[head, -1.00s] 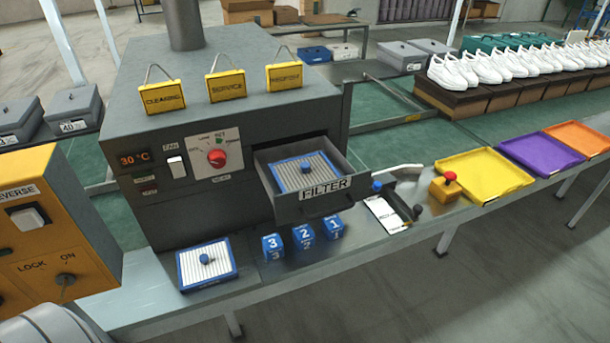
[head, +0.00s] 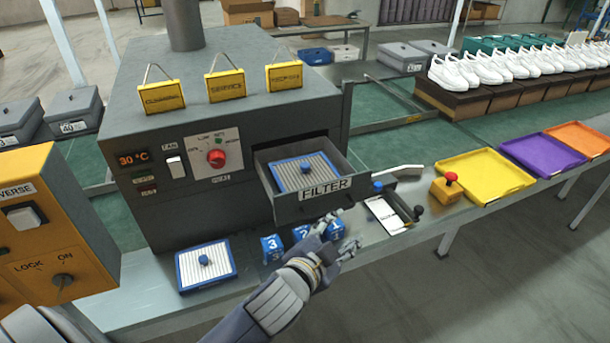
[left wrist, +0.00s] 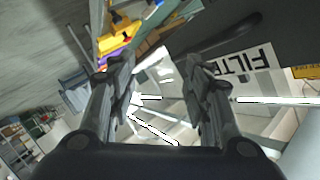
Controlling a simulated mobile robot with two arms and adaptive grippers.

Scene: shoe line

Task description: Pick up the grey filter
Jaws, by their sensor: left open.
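A blue-framed filter with pale grey ribs and a blue knob (head: 306,173) lies inside the open drawer labelled FILTER (head: 286,211). A second blue-framed filter (head: 220,271), with whiter ribs and a blue knob, lies flat on the table at the left of the drawer. My left gripper (head: 338,236) is open and empty, in front of and below the drawer front, apart from both filters. In the left wrist view its fingers (left wrist: 162,75) are spread, with the drawer's FILTER label (left wrist: 250,62) at the right. My right gripper is not in view.
A tray with a white card (head: 384,212), a yellow box with a red button (head: 446,188) and a yellow tray (head: 485,174) lie right. The grey machine (head: 215,100) rises behind.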

